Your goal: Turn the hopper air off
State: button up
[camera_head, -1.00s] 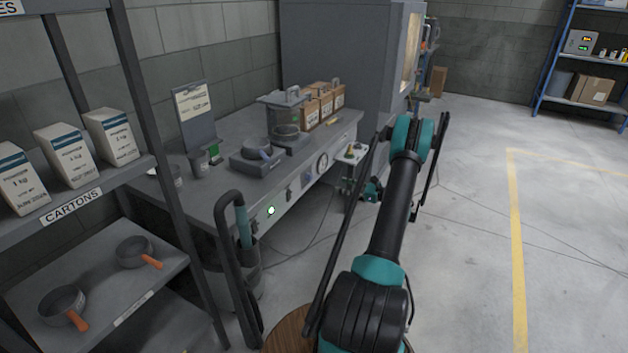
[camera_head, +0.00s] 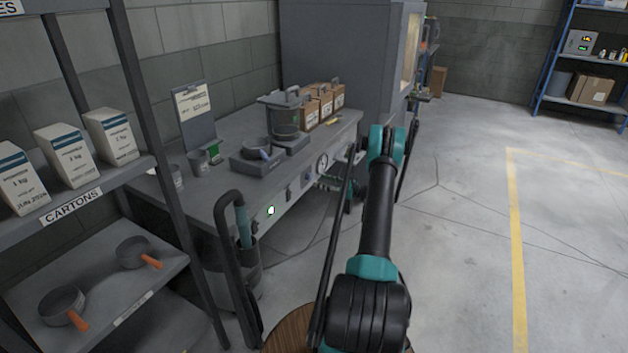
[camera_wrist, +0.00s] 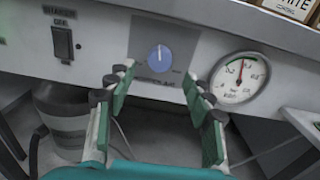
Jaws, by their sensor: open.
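The hopper air control is a round blue knob (camera_wrist: 159,58) with a white pointer line that stands about upright. It sits on a dark grey plate (camera_wrist: 178,42) on the bench's front panel, with a partly hidden label below it. My gripper (camera_wrist: 156,78) is open and empty. In the wrist view its two fingers reach toward the panel, one on each side below the knob; I cannot tell whether they touch anything. A round pressure gauge (camera_wrist: 239,80) is right of the knob.
A shaker switch (camera_wrist: 62,43) is left of the knob. A green lamp (camera_head: 271,211) glows farther left on the panel. A bucket (camera_wrist: 62,115) stands under the bench. The bench top (camera_head: 222,190) holds a scale, sieve and cartons. Open floor (camera_head: 460,230) lies right.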

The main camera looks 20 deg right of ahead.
aim_at(311, 178)
jog(key=shift+x, duration=2.4)
jog(key=c, duration=1.2)
